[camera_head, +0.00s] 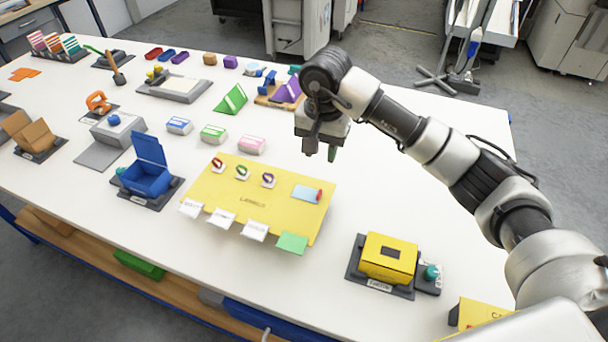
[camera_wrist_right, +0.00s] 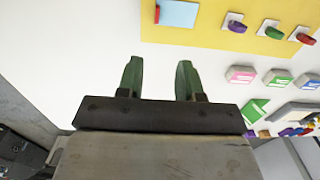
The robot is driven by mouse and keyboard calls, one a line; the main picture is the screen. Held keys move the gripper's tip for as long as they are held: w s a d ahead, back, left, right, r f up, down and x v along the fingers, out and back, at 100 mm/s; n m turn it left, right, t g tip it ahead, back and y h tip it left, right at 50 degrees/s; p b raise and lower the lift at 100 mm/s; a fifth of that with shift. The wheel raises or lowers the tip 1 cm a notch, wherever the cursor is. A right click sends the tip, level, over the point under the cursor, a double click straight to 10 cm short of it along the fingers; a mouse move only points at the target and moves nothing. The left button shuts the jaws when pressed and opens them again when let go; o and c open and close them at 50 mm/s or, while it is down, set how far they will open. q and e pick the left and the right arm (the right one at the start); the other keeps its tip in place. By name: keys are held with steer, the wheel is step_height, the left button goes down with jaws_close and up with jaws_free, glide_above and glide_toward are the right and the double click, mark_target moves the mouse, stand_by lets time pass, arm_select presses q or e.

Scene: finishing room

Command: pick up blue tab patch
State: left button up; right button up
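A flat light blue patch (camera_head: 306,193) with a small red piece at its right end lies on the yellow board (camera_head: 215,187), near the board's right edge. It also shows at the top of the right wrist view (camera_wrist_right: 180,13). My right gripper (camera_head: 320,152) hangs above the white table, up and slightly right of the patch in the head view. Its two green fingers (camera_wrist_right: 157,80) are apart with nothing between them in the wrist view. My left gripper is not in view.
The board carries red, green and purple rings (camera_head: 268,180), white labels (camera_head: 223,218) and a green square (camera_head: 292,242). Blue, green and pink boxes (camera_head: 251,145) stand behind it. A yellow box device (camera_head: 389,258) stands front right.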

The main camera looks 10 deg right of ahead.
mark_target(320, 189)
steer(key=f, duration=0.1)
steer(key=f+p, duration=0.1)
steer(key=f, duration=0.2)
steer(key=shift+s+f+p, duration=0.3)
steer(key=shift+s+f, duration=0.05)
steer(key=shift+f, duration=0.25)
steer(key=shift+f+p, duration=0.4)
steer(key=shift+p, duration=0.05)
steer(key=f+p, duration=0.2)
steer(key=f, duration=0.1)
steer(key=shift+s+f, duration=0.15)
steer(key=shift+s, duration=0.2)
steer(key=shift+f, duration=0.35)
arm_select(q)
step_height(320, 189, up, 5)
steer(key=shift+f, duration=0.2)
arm_select(e)
steer(key=shift+f, duration=0.3)
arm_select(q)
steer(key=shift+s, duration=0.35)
arm_select(e)
jaws_close()
